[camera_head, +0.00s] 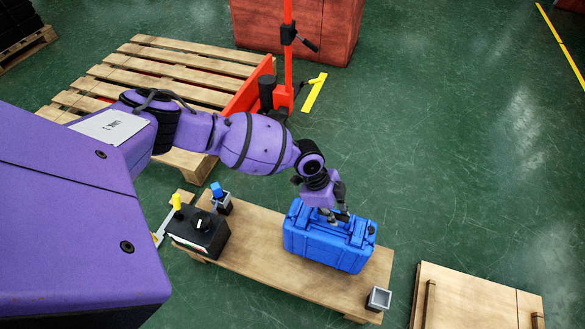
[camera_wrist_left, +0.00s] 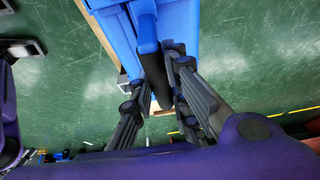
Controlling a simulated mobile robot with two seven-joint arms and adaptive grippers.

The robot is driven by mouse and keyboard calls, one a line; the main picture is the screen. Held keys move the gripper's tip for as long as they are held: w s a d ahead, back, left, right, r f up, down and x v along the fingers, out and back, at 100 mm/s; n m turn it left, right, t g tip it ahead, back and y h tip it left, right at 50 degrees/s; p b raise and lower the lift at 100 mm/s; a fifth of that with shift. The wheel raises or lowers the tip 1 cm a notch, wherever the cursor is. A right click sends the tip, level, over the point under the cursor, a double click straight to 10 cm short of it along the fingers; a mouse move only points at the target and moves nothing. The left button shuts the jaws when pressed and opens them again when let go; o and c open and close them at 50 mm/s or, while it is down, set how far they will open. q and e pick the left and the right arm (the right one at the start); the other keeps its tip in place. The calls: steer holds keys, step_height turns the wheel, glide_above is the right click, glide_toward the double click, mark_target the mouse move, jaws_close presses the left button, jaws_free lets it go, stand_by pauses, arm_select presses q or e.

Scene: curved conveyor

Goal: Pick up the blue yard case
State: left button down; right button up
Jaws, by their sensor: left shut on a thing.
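The blue yard case (camera_head: 331,241) stands on a low wooden board, on its right half. My left gripper (camera_head: 336,214) is at the top of the case, shut on its handle. In the left wrist view the fingers (camera_wrist_left: 165,95) lie on either side of the dark handle (camera_wrist_left: 151,65), with the blue case (camera_wrist_left: 185,22) beyond. I cannot tell whether the case touches the board.
The wooden board (camera_head: 260,239) also bears a black box (camera_head: 199,232), a small blue-topped item (camera_head: 219,198) and a small grey open box (camera_head: 378,299). A pallet (camera_head: 165,75) with a red pallet jack (camera_head: 287,60) stands behind. A wooden crate (camera_head: 465,300) is at lower right. Green floor at right is clear.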

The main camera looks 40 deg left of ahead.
arm_select(q)
steer(key=shift+w+d+r, duration=0.1)
steer(key=shift+w+r, duration=0.1)
steer(key=shift+w, duration=0.05)
arm_select(e)
steer(key=shift+w, duration=0.25)
